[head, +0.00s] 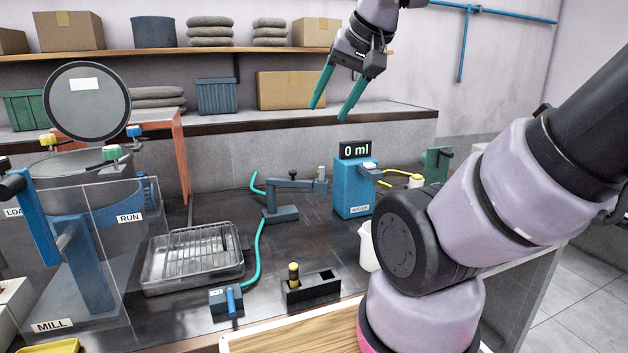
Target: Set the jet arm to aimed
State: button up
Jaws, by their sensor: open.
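A blue water unit (353,188) reading 0 ml stands right of the arm. A wire rack in a steel tray (160,285) is left. A small blue valve box (226,300) and a black holder (311,289) are in front. The clear-walled mill (100,260) is far left. My arm hides the right.

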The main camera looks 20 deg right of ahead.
aim_at(320, 187)
jog(key=j+u, duration=0.1)
jog(key=j, duration=1.2)
